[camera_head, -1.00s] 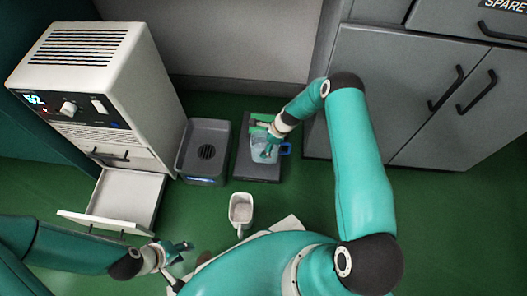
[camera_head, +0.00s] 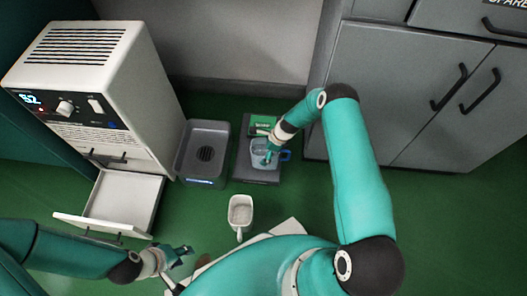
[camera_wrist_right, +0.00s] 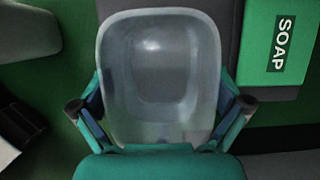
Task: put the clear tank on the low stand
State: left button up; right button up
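The clear tank (camera_head: 258,153) is over the dark grey low stand (camera_head: 255,177), right of the grey basin. I cannot tell for sure whether its base touches the stand. My right gripper (camera_head: 268,156) reaches down to the tank. In the right wrist view the tank (camera_wrist_right: 160,75) fills the space between the two fingers, which press against its sides; it looks upright and empty. A blue part shows at the tank's right side in the head view. My left gripper (camera_head: 182,266) is open and empty at the lower left.
A green block (camera_head: 262,123) stands at the stand's back; its SOAP label shows in the right wrist view (camera_wrist_right: 281,45). A grey basin (camera_head: 203,150) is left of the stand. A white mug (camera_head: 240,212) stands in front. A white machine (camera_head: 85,90) has its drawer (camera_head: 122,203) open. Grey cabinets are at right.

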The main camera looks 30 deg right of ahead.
jog(key=shift+r, duration=0.1)
jog(key=p+v, duration=0.5)
jog(key=v, duration=0.2)
jog(key=s+a+r+n+g, duration=0.1)
jog(key=s+a+r+n, duration=0.4)
jog(key=s+a+n, duration=0.4)
jog(key=s+a+r+n+g, duration=0.1)
jog(key=s+a+r+n, duration=0.5)
jog(key=s+a+n, duration=0.4)
jog(key=s+n, duration=0.4)
jog(key=shift+a+r, duration=0.15)
jog(key=shift+a, duration=0.05)
jog(key=shift+s, duration=0.1)
